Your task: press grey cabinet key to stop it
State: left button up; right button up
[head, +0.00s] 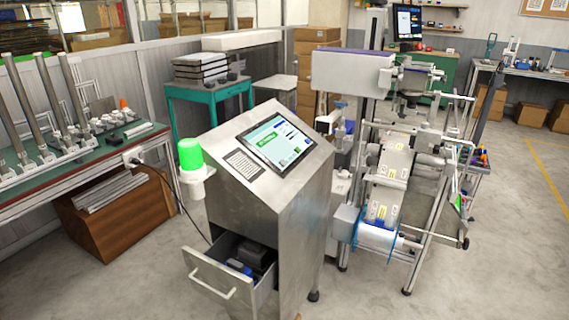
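The grey metal cabinet (245,207) stands upright in the middle of the head view. Its sloped top carries a lit screen (283,143) with a green patch at its left side. Beside the screen, to the left, is a small dark-framed keypad-like panel (243,164); its single keys are too small to tell apart. A bright green lamp (190,154) on a white base sits at the cabinet's left side. The drawer (213,280) low on the front is pulled open, with dark and blue items inside. Neither of my grippers is in view.
A reel machine (352,72) with a film web and a blue-rimmed roll (375,236) stands close on the cabinet's right. A green-topped bench (85,160) with upright tubes is at the left. The open drawer juts forward. Floor is clear at the front left and right.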

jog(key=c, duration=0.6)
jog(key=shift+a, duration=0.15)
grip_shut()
